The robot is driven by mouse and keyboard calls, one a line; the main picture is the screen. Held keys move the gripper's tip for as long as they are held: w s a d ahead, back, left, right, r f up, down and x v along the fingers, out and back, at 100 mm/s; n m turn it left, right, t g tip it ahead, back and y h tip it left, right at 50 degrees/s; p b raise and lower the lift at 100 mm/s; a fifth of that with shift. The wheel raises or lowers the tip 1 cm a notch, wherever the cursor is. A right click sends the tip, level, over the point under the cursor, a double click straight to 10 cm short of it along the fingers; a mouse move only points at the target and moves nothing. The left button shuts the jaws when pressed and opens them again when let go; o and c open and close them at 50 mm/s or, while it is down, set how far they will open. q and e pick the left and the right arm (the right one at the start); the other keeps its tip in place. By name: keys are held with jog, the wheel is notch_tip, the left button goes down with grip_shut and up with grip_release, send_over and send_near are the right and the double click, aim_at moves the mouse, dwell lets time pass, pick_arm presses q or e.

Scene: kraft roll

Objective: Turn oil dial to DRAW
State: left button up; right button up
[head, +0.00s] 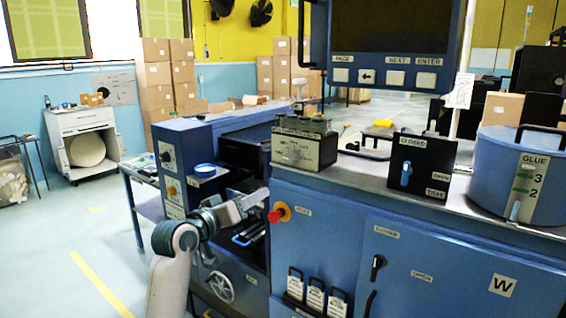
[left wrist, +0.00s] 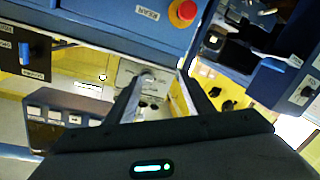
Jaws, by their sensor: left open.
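A grey-fronted box (head: 300,148) with a round dial on its face stands on the machine's top ledge. Its lettering is too small to read, so I cannot confirm it as the oil dial or tell its setting. My left gripper (head: 262,197) is open and empty, below and left of this box, close to the red stop button (head: 274,216). In the left wrist view, the grey box (left wrist: 130,76) appears upside down beyond and between the open fingers (left wrist: 157,90), apart from them. My right gripper is not in view.
A black switch box (head: 421,165) marked CLOSED and OPEN and a blue glue pot (head: 492,170) stand right on the ledge. A blue column (head: 181,140) with a black knob (head: 165,157) and a yellow knob (head: 171,191) rises at left. A screen panel (head: 395,30) overhangs.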

aim_at(289, 159)
pick_arm(q)
notch_tip(289, 159, up, 6)
jog(key=s, duration=0.1)
jog(key=shift+s+d+m+h, duration=0.15)
jog(key=shift+s+m+h, duration=0.15)
jog(key=shift+s+h, duration=0.1)
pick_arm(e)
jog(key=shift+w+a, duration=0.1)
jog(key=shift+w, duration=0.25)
pick_arm(q)
jog(key=shift+w+f, duration=0.1)
jog(key=shift+f, duration=0.05)
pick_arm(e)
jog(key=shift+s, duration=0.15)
pick_arm(q)
jog(key=shift+w+d, duration=0.1)
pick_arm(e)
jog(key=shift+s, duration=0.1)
